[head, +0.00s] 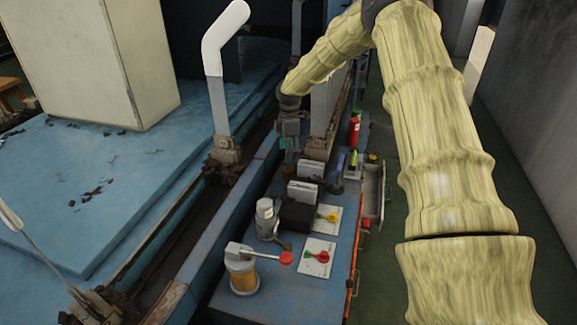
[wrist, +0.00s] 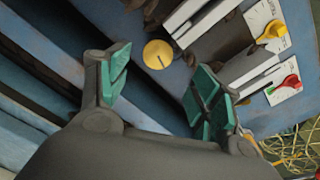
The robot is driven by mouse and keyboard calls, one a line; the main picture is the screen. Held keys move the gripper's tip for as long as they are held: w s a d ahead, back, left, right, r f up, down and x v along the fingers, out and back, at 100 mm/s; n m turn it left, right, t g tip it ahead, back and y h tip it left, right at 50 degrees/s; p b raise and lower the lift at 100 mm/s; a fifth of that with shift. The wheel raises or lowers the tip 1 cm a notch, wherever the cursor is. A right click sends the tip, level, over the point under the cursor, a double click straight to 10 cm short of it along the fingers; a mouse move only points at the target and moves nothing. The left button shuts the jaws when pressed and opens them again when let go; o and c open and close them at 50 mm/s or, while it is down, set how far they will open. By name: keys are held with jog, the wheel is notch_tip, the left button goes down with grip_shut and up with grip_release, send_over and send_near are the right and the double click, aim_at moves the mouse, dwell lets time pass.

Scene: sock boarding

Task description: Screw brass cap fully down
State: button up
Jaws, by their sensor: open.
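The brass cap (wrist: 158,54) shows in the wrist view as a round yellow disc with a dark line on its face. It lies ahead of my gripper, between the lines of the two fingers and beyond their tips. My gripper (wrist: 158,84) is open, with teal pads on both fingers and nothing between them. The pads do not touch the cap. In the head view my gripper (head: 289,152) hangs over the far part of the blue bench, and I cannot make out the cap there. How far down the cap sits cannot be told.
White upright blocks (head: 302,192) stand close by on the bench (head: 222,298). Nearer are a yellow lever (head: 328,217), a red lever (head: 319,256), a grey canister (head: 266,218) and an amber jar (head: 242,278). A red cylinder (head: 354,132) stands at the far right.

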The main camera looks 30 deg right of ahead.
aim_at(288, 167)
jog(key=f, duration=0.5)
jog(key=shift+w+f+b, duration=0.3)
jog(key=shift+f+b, duration=0.05)
jog(key=shift+f, duration=1.05)
jog(key=c, duration=1)
